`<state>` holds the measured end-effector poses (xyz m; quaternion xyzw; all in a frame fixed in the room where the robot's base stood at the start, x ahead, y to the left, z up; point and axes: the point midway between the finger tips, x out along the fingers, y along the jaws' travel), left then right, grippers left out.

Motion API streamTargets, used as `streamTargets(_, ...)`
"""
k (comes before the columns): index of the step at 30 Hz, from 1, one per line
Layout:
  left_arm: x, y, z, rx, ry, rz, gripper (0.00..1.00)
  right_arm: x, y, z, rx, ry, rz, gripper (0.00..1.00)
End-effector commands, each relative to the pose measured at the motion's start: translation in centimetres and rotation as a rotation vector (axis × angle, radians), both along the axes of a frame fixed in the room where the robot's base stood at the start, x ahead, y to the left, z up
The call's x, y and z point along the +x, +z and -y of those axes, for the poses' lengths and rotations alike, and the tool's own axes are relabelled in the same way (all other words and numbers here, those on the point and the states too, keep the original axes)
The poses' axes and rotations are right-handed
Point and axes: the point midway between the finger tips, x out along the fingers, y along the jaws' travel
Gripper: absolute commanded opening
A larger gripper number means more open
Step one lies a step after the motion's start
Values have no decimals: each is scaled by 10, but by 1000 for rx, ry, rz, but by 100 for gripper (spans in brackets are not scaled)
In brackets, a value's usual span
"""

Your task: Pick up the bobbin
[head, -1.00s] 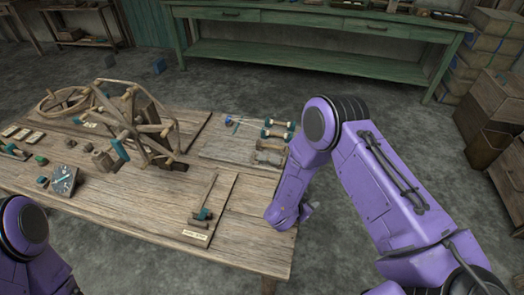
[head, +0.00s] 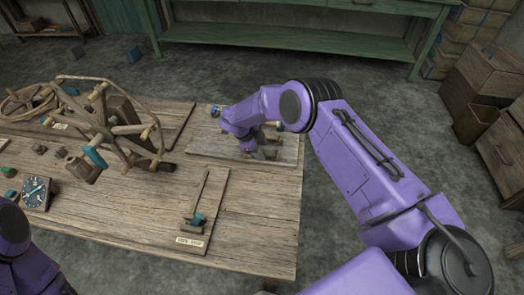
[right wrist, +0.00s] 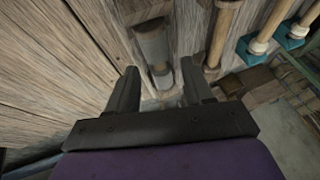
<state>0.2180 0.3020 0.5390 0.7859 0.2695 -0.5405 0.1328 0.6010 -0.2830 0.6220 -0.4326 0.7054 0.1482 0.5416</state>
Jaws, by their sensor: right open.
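My right gripper (head: 252,150) is over the board at the table's right end, and my arm hides much of what lies there. In the right wrist view the right gripper (right wrist: 158,76) is open, its two dark fingers apart. A grey-brown cylindrical piece (right wrist: 153,45) shows between and beyond the fingertips; I cannot tell whether it is a bobbin or part of a holder. Wooden bobbins with teal ends (right wrist: 262,33) lie to the right of the fingers. My left gripper is outside the picture.
A wooden wheel frame (head: 120,125) stands on the table (head: 130,215) at left. A small board with a teal-ended lever (head: 195,220) lies in front of my right gripper. A dial (head: 36,192) is at far left. A green bench (head: 290,40) stands behind.

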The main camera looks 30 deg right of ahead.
Motion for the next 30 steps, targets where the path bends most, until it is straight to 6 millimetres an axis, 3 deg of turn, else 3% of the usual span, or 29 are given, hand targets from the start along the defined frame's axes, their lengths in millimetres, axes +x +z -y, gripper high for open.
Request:
streamTargets(4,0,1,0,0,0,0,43,0,-10,5,-1,0,1,51)
streamTargets(21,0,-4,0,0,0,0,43,-1,-14,5,1,0,1,51)
streamTargets(23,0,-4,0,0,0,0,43,0,-13,5,-1,0,1,35)
streamTargets(26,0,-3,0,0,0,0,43,0,-13,5,-1,0,1,2)
streamTargets(30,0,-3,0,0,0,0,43,-1,-13,5,0,0,0,0)
